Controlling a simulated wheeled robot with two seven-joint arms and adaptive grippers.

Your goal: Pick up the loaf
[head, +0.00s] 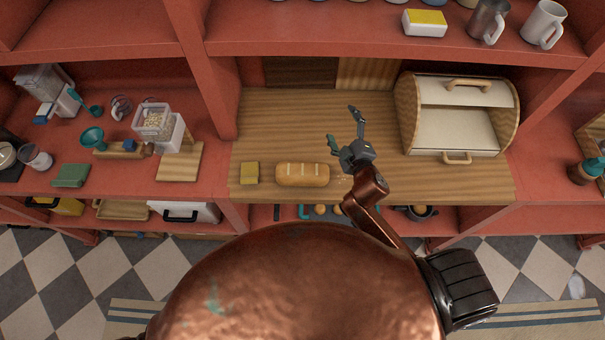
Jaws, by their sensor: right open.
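The loaf (302,174) is a small golden-brown bread with pale slashes on top. It lies lengthwise left to right near the front edge of the wooden counter (300,125). My right gripper (344,126) is open and empty. In the picture it is just right of and above the loaf, with its fingers pointing away toward the back; no finger touches the loaf. How high it is over the counter I cannot tell. My left gripper is not in view.
A yellow block (250,172) lies left of the loaf. A glass-topped grinder (158,125) and a small board (179,162) are on the left. Bare counter lies behind the loaf. Shelves overhang above.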

